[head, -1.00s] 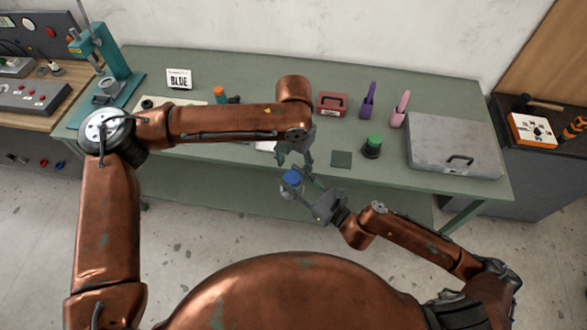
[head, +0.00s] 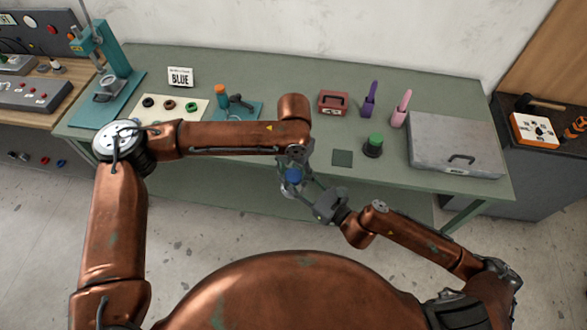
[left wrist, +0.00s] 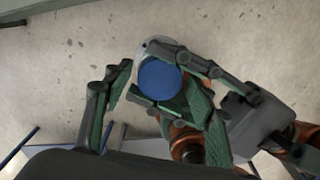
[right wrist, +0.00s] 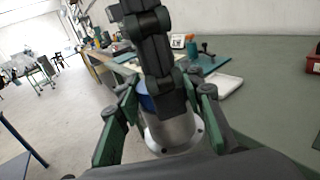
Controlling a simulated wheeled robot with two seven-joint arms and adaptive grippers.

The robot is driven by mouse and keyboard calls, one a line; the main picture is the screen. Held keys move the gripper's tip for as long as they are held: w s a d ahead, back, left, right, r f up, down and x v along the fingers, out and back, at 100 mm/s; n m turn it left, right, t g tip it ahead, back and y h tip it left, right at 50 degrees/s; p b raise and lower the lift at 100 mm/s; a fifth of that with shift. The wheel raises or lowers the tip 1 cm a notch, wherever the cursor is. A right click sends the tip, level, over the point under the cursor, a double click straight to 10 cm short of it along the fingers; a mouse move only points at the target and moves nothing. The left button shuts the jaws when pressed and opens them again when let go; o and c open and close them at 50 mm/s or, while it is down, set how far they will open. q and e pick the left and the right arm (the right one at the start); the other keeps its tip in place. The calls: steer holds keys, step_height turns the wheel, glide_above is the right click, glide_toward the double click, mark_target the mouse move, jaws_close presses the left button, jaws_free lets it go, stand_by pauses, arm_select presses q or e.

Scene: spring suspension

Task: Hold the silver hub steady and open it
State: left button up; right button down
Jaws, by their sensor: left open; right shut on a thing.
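The silver hub (right wrist: 172,132) is a metal cylinder with a flange and a blue cap (left wrist: 160,80). It is held off the table's front edge, above the floor. My right gripper (right wrist: 160,125) is shut on the hub, with a finger on each side. My left gripper (head: 293,160) is at the hub from above, and its fingers are open. In the left wrist view the blue cap lies between the left fingers, nearer the right-hand one; I cannot tell whether they touch. In the head view the left gripper partly hides the blue cap (head: 294,175).
The green table (head: 230,180) is behind the hub.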

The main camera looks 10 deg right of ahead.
arm_select(q)
steer(key=shift+c, duration=0.5)
steer(key=c, duration=1)
steer(key=o, duration=1.2)
